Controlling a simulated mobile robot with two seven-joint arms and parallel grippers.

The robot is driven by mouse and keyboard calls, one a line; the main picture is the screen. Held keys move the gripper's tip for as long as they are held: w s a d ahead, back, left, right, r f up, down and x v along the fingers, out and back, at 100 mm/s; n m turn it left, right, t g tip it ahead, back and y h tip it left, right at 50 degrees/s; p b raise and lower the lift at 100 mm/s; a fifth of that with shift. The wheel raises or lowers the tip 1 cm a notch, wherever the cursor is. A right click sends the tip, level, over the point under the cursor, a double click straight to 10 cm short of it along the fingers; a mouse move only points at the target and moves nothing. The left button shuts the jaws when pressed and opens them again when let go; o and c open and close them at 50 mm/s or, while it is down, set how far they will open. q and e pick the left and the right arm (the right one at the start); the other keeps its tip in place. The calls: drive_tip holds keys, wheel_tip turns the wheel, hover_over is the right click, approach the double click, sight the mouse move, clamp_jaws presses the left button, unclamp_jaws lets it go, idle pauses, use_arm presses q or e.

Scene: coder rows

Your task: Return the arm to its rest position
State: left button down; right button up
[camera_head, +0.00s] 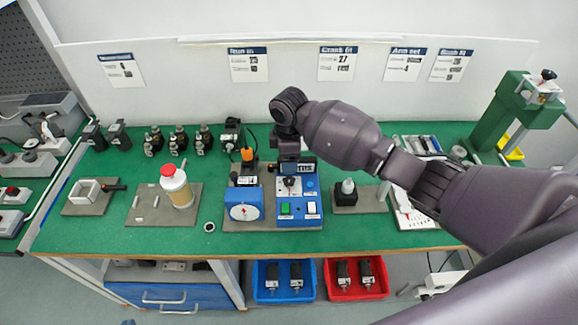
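My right arm (345,135) comes in from the right and reaches over the green workbench (130,232). My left gripper and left arm do not show.
A blue boxed dial (244,211) stands left of the unit, and a white bottle with a red cap (176,187) further left. A dark block with a pale knob (346,192) is to the right. A green press (520,115) stands at the right end. Blue (265,290) and red (383,292) bins sit below.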

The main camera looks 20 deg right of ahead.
drive_tip(key=shift+r, duration=0.4)
drive_tip(key=w+a+r+m+t+y, duration=0.5)
drive_tip(key=w+a+r+t, duration=0.15)
drive_tip(key=t, duration=0.35)
use_arm(q)
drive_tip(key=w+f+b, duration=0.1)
drive_tip(key=b, duration=0.1)
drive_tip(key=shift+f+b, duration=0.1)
drive_tip(key=shift+b, duration=0.2)
use_arm(e)
drive_tip(key=s+d+f+m+h, duration=0.1)
drive_tip(key=s+d+f+m, duration=0.2)
drive_tip(key=s, duration=0.8)
drive_tip(key=s+d+f+m+t+h, duration=0.1)
drive_tip(key=s+d+f+m+h, duration=0.1)
drive_tip(key=s+d+f, duration=0.6)
drive_tip(key=s+d+f+m+h, duration=0.2)
drive_tip(key=s+d+f+m, duration=0.2)
drive_tip(key=s, duration=1)
wheel_tip(320, 180, down, 5)
drive_tip(key=shift+s+d+r+t, duration=0.2)
drive_tip(key=shift+d+t, duration=0.1)
drive_tip(key=shift+d, duration=0.8)
